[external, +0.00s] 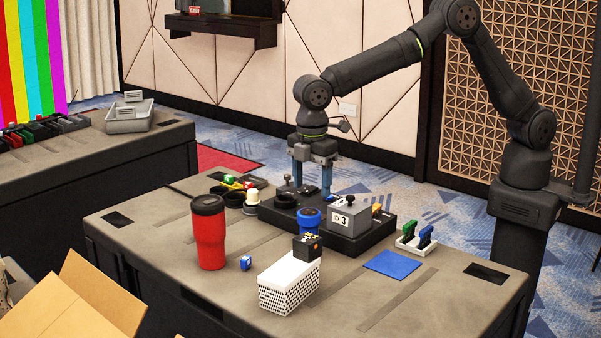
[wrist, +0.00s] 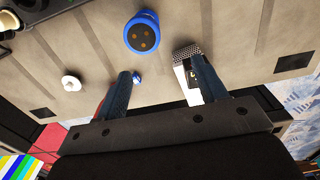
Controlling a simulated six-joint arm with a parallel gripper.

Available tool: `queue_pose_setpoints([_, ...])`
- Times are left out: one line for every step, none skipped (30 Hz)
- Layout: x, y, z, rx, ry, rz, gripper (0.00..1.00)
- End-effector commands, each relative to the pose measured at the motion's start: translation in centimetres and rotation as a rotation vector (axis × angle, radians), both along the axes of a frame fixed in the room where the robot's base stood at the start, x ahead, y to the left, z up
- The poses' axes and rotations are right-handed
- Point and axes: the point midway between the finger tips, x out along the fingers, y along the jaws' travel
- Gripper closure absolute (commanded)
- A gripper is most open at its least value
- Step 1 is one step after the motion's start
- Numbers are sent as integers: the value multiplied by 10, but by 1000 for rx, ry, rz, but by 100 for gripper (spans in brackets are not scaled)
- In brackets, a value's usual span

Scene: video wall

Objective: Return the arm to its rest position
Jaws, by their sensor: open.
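My gripper (external: 312,187) points down above the back part of the grey table (external: 405,325), over the black tray (external: 352,246) in the external view. Its two blue-grey fingers are apart, with nothing seen between them. In the wrist view, my gripper (wrist: 162,69) also shows its fingers spread over the bare table top. My arm reaches in from the right, bent high at the elbow, with its base beside the table's right end.
A red tumbler (external: 209,235), a white patterned box (external: 289,284) with a black block on top, a grey box (external: 349,217) and a blue round item (external: 309,222) stand on the table. A blue mat (external: 387,262) lies at right. The front right is clear.

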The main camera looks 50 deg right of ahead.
Motion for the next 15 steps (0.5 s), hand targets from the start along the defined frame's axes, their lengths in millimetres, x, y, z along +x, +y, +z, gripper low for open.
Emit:
queue_pose_setpoints([6, -8, 7, 2, -1, -4, 35])
queue_pose_setpoints([9, -12, 10, 2, -1, -4, 35])
queue_pose_setpoints([13, -18, 13, 1, -1, -3, 35])
queue_pose_setpoints([18, -19, 10, -1, 1, -8, 35])
queue_pose_setpoints([24, -20, 6, -1, 1, -14, 35])
queue_pose_setpoints([32, -21, 3, -1, 1, -23, 35])
queue_pose_setpoints([37, -22, 1, -1, 1, -29, 35])
queue_pose_setpoints([42, -23, -2, -2, 1, -34, 35])
queue_pose_setpoints([50, -25, -4, -1, 1, -43, 35])
queue_pose_setpoints([56, -26, -6, 0, 0, -48, 35])
queue_pose_setpoints([61, -28, -8, 0, 0, -53, 35])
queue_pose_setpoints([68, -30, -12, -1, 1, -61, 35])
queue_pose_setpoints([73, -32, -14, -1, 1, -67, 35])
queue_pose_setpoints([79, -33, -16, 0, 0, -72, 35])
queue_pose_setpoints([86, -35, -19, 0, 0, -79, 35])
